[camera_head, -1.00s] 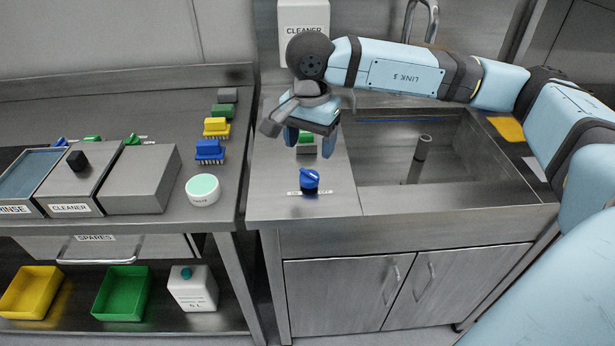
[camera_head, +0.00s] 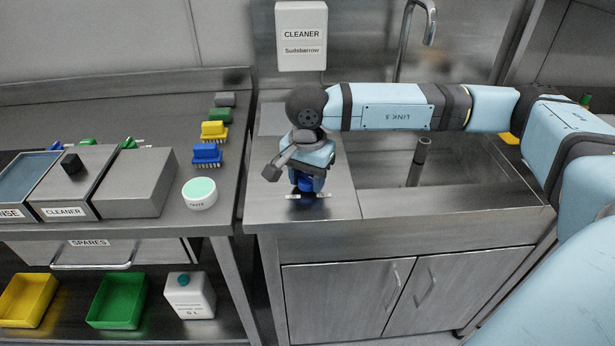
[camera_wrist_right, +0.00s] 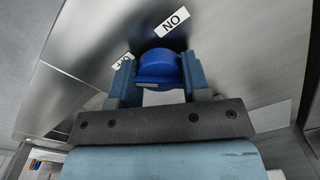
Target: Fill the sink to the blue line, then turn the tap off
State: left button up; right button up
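The blue tap knob (camera_head: 306,184) is on the counter left of the sink, largely covered by my right gripper (camera_head: 307,181). In the wrist view the knob (camera_wrist_right: 160,70) sits between the two fingertips of the right gripper (camera_wrist_right: 160,78), one finger close on each side. I cannot tell whether they press on it. The steel sink (camera_head: 470,178) has an upright pipe (camera_head: 419,160) in it. My arm hides its back wall, and the blue line does not show. The spout (camera_head: 430,25) is above the back; I see no stream. My left gripper is out of view.
An "ON" label (camera_wrist_right: 171,22) lies beside the knob; another label is partly hidden by a finger. A cleaner dispenser (camera_head: 301,38) hangs on the wall. The left table holds brushes (camera_head: 207,153), a round tub (camera_head: 200,193) and steel bins (camera_head: 135,180).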

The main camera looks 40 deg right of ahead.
jog(key=shift+c, duration=1.4)
